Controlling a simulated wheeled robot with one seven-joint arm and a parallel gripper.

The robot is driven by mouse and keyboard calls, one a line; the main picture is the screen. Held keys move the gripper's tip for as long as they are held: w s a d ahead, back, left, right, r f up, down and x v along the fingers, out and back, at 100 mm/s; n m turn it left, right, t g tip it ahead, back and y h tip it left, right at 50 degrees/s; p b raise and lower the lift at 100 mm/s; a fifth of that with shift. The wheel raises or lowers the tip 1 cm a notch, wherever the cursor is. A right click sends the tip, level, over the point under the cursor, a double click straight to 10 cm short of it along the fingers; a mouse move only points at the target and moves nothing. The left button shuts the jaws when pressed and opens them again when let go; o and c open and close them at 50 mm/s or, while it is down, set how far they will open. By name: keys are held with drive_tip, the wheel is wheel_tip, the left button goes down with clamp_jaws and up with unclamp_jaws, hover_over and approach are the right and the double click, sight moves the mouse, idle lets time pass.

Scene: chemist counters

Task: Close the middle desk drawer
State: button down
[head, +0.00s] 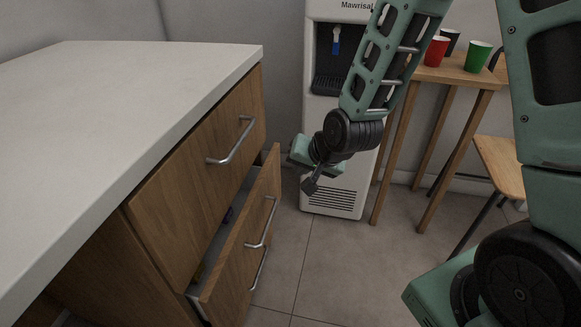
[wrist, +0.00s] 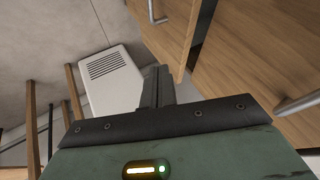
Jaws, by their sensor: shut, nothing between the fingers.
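The wooden desk (head: 150,190) with a white top stands at the left in the head view. Its middle drawer (head: 245,240) is pulled partly out, with a silver bar handle (head: 262,222) on its front and small dark items inside. The top drawer (head: 205,170) is shut. My gripper (head: 308,188) is shut and empty, to the right of the open drawer's front and apart from it. In the wrist view my gripper (wrist: 157,72) points toward the floor side, with the middle drawer's front (wrist: 172,30) just beyond and to its right.
A lower handle (head: 260,270) shows below the middle drawer. A white water dispenser (head: 325,195) stands behind my gripper. A wooden table (head: 455,75) with red and green cups and a stool (head: 500,165) stand at the right. The floor (head: 320,265) before the drawers is clear.

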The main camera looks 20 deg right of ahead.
drive_tip(key=shift+w+a+f+b, duration=0.5)
drive_tip(key=shift+w+a+f, duration=0.25)
drive_tip(key=shift+w+f, duration=0.45)
drive_tip(key=shift+w+a+f+b, duration=0.5)
drive_tip(key=shift+w+a+f, duration=0.3)
drive_tip(key=shift+w+f, duration=0.35)
drive_tip(key=shift+w+a+f+b, duration=0.5)
drive_tip(key=shift+w+a+f, duration=0.25)
drive_tip(key=shift+w+f, duration=0.4)
drive_tip(key=shift+w+r, duration=0.15)
